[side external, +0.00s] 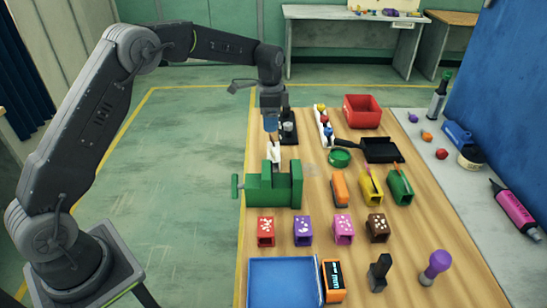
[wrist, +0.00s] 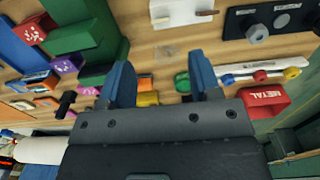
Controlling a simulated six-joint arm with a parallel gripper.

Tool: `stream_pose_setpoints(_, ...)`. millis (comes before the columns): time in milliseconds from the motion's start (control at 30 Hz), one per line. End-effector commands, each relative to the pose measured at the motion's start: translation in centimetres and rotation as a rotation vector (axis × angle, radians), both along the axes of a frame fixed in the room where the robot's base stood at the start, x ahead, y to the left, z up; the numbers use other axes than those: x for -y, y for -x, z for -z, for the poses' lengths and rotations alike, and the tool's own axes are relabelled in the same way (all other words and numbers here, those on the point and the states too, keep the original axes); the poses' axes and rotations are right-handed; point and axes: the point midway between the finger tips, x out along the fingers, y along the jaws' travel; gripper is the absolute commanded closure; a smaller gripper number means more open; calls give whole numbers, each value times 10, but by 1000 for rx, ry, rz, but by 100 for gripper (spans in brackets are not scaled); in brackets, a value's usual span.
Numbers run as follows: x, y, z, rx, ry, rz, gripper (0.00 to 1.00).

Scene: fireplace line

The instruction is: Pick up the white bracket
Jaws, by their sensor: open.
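The white bracket (side external: 275,153) shows in the side external view just behind the green vise (side external: 273,188), partly hidden. In the wrist view the white bracket (wrist: 185,8) lies at the top edge, partly cut off, between the green vise (wrist: 85,36) and a black fixture plate. My gripper (side external: 271,123) is above and just behind the bracket in the side view, pointing down. In the wrist view its two blue fingers (wrist: 162,75) are spread apart with nothing between them. The bracket is beyond the fingertips, not touched.
The black fixture (side external: 288,127) stands close behind the bracket. A white rack with coloured knobs (side external: 323,120), a red bin (side external: 362,112) and a black pan (side external: 382,149) are to the right. Coloured blocks and a blue tray (side external: 284,282) fill the near table.

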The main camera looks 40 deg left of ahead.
Motion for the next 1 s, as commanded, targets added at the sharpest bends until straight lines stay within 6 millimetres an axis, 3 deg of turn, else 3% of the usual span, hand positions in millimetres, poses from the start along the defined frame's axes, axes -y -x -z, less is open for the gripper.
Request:
stream_pose_setpoints(100, 0, 1, 26, -6, 1, -1, 43)
stream_pose_setpoints(300, 0, 1, 58, -4, 1, -2, 43)
stream_pose_setpoints(567, 1, 0, 73, -2, 1, -3, 43)
stream_pose_setpoints(867, 2, -2, 113, -2, 1, -3, 43)
stream_pose_setpoints(1000, 2, -3, 120, 2, 1, -3, 43)
